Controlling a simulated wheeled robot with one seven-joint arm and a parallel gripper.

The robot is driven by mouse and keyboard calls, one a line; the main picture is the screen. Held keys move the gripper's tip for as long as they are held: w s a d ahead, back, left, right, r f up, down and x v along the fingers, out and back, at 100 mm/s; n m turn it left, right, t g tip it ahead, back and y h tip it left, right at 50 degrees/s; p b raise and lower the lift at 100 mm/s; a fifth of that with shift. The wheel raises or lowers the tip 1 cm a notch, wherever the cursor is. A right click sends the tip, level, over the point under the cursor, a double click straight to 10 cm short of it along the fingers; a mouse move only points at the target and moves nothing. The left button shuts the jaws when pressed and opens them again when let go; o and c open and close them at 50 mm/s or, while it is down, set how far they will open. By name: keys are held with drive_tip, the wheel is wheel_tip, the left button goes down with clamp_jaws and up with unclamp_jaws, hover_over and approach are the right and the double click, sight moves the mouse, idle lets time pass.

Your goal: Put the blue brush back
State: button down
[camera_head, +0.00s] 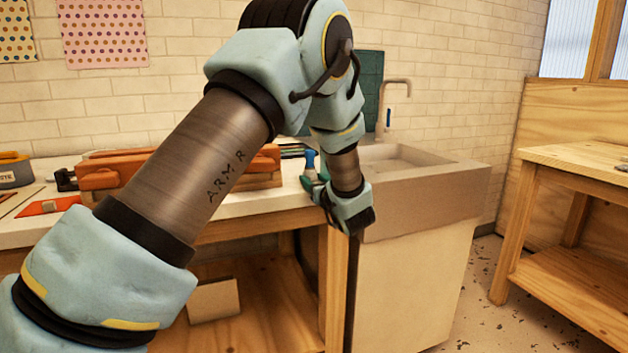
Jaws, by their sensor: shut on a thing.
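The blue brush (310,160) shows as a small blue upright piece at the right end of the bench, just left of the sink. My gripper (312,182) is at its lower part, at about the height of the bench top, and is shut on it. My wrist and forearm cover part of the gripper, so the fingertips and the lower end of the brush are hard to make out. I cannot tell whether the brush touches the bench.
A sink (400,158) with a tap (397,85) stands right of my gripper.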

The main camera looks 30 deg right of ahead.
drive_tip(key=shift+f, duration=0.15)
drive_tip(key=shift+c, duration=1.5)
unclamp_jaws()
